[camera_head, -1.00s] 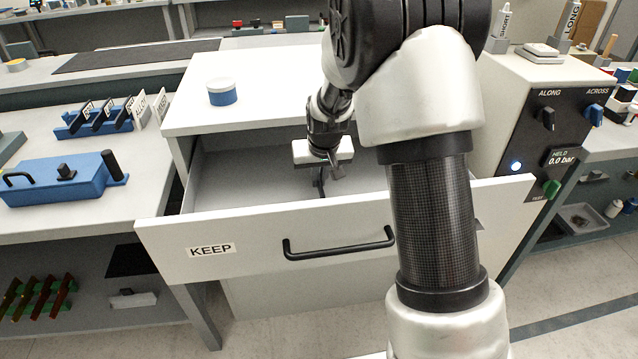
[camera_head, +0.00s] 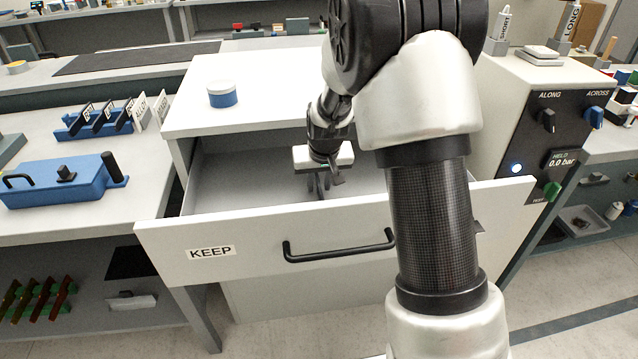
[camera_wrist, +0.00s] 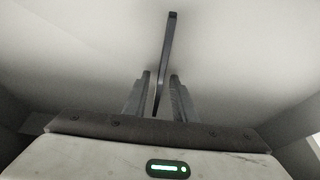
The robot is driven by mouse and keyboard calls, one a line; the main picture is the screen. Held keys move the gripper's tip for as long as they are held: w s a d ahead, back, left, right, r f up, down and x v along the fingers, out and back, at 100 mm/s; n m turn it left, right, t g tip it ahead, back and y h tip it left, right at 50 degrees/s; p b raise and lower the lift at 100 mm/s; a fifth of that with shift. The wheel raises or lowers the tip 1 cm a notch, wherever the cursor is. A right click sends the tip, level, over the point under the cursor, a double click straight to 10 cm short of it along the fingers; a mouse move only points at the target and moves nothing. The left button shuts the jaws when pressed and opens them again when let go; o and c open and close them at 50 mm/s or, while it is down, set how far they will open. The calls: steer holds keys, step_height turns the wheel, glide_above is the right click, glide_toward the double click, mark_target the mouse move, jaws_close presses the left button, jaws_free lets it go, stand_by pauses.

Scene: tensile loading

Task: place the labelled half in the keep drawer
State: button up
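The keep drawer (camera_head: 335,225) is pulled open, with a KEEP label (camera_head: 211,252) on its front. My gripper (camera_head: 319,186) points down inside it. In the wrist view my gripper (camera_wrist: 161,76) has its two fingers apart, with a gap on each side of a thin dark piece (camera_wrist: 166,55). This piece looks like the half; no label shows on it. It runs out past the fingertips over the pale drawer floor. I cannot tell whether it rests on the floor. In the head view I cannot make it out clearly.
A black handle (camera_head: 338,246) is on the drawer front. A blue-and-white tub (camera_head: 222,93) stands on the cabinet top. A blue box (camera_head: 62,180) and a rack with labelled cards (camera_head: 100,117) are on the left bench. A control box (camera_head: 555,115) stands right.

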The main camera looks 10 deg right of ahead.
steer(key=s+d+r+p, duration=0.1)
steer(key=s+r, duration=0.6)
steer(key=r, duration=0.3)
steer(key=s+r+p, duration=0.1)
steer(key=s+r, duration=0.7)
steer(key=r, duration=0.2)
steer(key=s+r, duration=0.1)
steer(key=s, duration=0.7)
steer(key=s+d+r+t, duration=0.1)
steer(key=s, duration=0.8)
steer(key=shift+d+r, duration=0.25)
steer(key=shift+r, duration=0.1)
steer(key=shift+s, duration=0.1)
